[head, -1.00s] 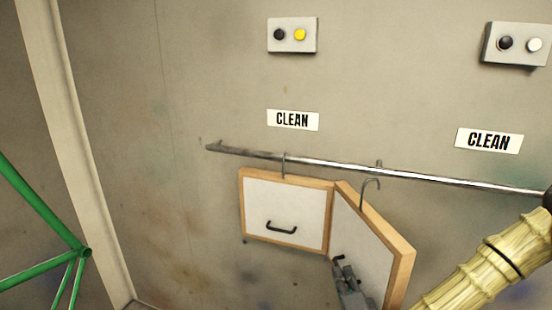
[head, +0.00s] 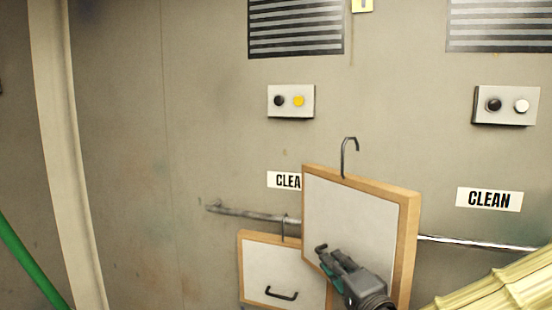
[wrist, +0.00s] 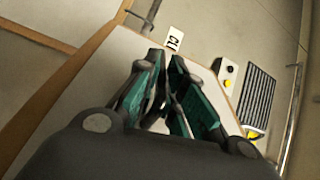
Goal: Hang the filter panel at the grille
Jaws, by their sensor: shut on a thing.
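A filter panel (head: 350,205) with a wooden frame, white face and a hook on top is held up in front of the wall, a little tilted. My gripper (head: 332,256) is shut on its black handle; the panel's white face also shows in the wrist view (wrist: 95,75). The handle is mostly hidden by the fingers (wrist: 165,105). Two dark slatted grilles are at the top of the head view: a left grille (head: 295,28) and a right grille (head: 498,25). The left one seems to show in the wrist view (wrist: 257,95) too. The panel's hook is below the left grille, apart from it.
A second panel (head: 258,268) hangs on the metal rail (head: 470,244), left of and below the held panel. Button boxes (head: 291,101) and (head: 506,105) and a CLEAN sign (head: 489,198) are on the wall. A green frame (head: 30,258) stands at the left.

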